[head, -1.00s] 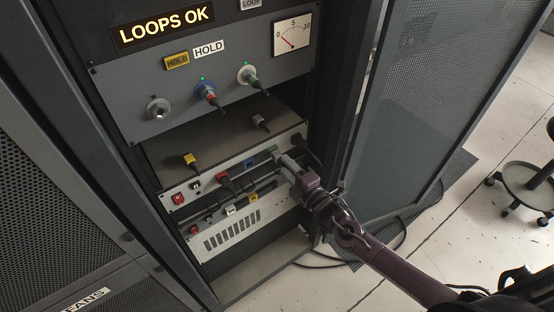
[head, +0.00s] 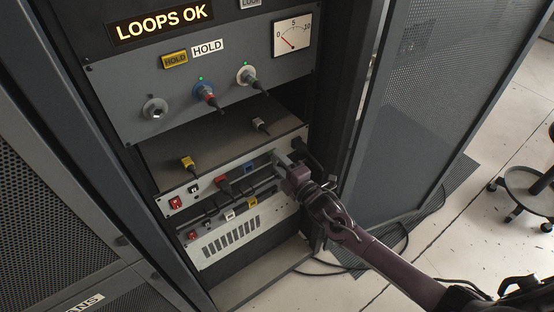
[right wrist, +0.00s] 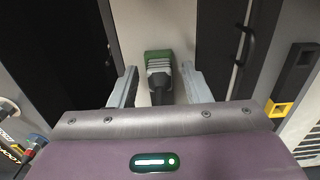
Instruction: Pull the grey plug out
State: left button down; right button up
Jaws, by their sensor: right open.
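A grey plug (right wrist: 160,67) with a dark cable sits in a green-framed socket (right wrist: 157,54) in the right wrist view. My right gripper (right wrist: 158,80) is open, with one finger on each side of the plug; whether either finger touches it I cannot tell. In the head view my right gripper (head: 281,160) is at the right end of the lower row of sockets and hides this plug. Another greyish plug (head: 260,123) is on the dark surface above that row. My left gripper is not in view.
The open mesh door (head: 415,110) stands right of the rack.

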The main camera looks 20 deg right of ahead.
dwell(0.7)
grip_shut()
jog(key=shift+s, duration=0.15)
jog(key=shift+p+v, duration=1.75)
jog(key=shift+v, duration=1.1)
jog(key=shift+d, duration=0.1)
